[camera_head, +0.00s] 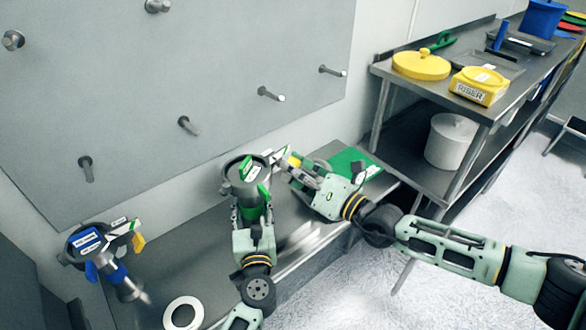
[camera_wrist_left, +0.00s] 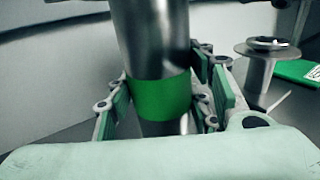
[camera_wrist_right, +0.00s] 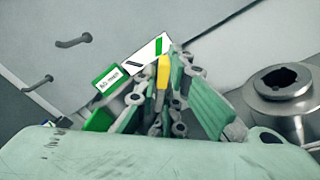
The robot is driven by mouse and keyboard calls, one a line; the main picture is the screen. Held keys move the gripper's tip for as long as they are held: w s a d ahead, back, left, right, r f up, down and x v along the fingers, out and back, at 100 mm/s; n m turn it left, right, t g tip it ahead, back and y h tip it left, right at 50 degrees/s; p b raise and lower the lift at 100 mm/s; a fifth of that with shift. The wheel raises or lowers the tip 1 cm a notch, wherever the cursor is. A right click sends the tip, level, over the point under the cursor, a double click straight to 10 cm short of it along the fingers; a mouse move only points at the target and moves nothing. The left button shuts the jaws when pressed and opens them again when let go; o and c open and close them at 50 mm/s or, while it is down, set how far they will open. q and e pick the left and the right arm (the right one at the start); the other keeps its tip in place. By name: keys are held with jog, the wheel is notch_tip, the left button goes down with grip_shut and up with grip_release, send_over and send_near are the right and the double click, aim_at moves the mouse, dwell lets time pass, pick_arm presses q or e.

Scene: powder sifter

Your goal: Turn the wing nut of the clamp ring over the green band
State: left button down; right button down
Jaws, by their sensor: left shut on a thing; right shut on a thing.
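The green-band sifter (camera_head: 243,170) stands upright on the steel bench, a metal tube with a green band (camera_wrist_left: 163,97) round it. My left gripper (camera_head: 254,212) is shut on the tube at the band, with a finger on each side in the left wrist view. A small yellow piece, seemingly the wing nut (camera_wrist_right: 163,76), sits between the fingers of my right gripper (camera_wrist_right: 165,88). That gripper is shut on it, just right of the sifter's top in the head view. The fingers hide most of the clamp ring.
A blue-marked sifter (camera_head: 87,240) stands at the left, with a white ring (camera_head: 183,313) near it. Several pegs (camera_head: 188,125) stick out of the wall panel. A shelf (camera_head: 455,104) holds yellow parts.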

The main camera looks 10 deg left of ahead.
pick_arm(q)
jog(key=shift+a, duration=0.15)
pick_arm(e)
jog(key=shift+w+d, duration=0.25)
jog(key=shift+d, duration=0.05)
jog(key=c, duration=2)
grip_release()
jog(key=shift+f, duration=0.1)
jog(key=shift+o, duration=0.5)
jog(key=shift+s+a, duration=0.1)
jog(key=shift+s, duration=0.05)
jog(key=shift+s, duration=0.1)
jog(key=v, duration=1.2)
jog(key=shift+a, duration=0.1)
pick_arm(q)
jog(key=c, duration=0.8)
grip_release()
